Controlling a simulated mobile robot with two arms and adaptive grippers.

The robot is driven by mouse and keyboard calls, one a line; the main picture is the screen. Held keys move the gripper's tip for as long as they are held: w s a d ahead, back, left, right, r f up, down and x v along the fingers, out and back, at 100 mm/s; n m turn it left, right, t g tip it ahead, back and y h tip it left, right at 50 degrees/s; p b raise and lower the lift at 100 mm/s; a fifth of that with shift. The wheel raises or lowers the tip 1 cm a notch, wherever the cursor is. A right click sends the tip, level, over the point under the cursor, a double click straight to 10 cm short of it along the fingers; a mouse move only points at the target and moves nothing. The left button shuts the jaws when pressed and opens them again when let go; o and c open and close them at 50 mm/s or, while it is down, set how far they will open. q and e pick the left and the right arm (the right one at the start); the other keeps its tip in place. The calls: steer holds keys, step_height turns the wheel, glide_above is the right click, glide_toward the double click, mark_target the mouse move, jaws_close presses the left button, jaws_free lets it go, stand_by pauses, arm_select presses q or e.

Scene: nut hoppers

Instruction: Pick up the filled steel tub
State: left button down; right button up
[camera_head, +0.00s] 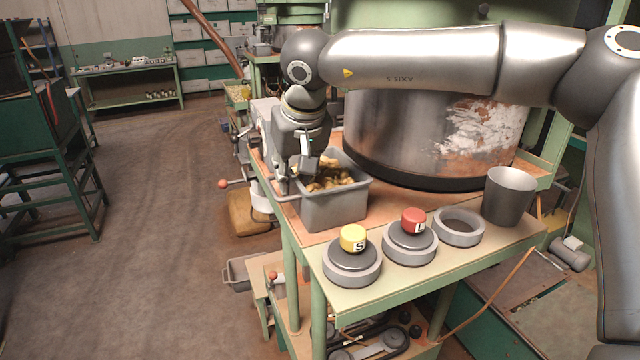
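The filled steel tub (335,209) is a grey box with brownish-gold pieces (333,180) in it. It stands upright on the left part of the green-edged bench. My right gripper (296,178) reaches down from above at the tub's back-left rim. One finger shows over the tub's inside and another part shows beside its left wall. Whether the fingers are closed on the rim is too hidden to tell. My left gripper is not in view.
On the bench front are a yellow-topped button (353,238), a red-topped button (413,220), an empty grey ring (458,226) and a grey cup (508,195). A large steel drum (400,135) stands behind. Open floor lies left.

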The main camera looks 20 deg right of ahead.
steer(key=shift+w+f, duration=0.35)
steer(key=shift+f, duration=0.3)
steer(key=shift+s+r, duration=0.1)
jaws_close()
steer(key=shift+r, duration=0.1)
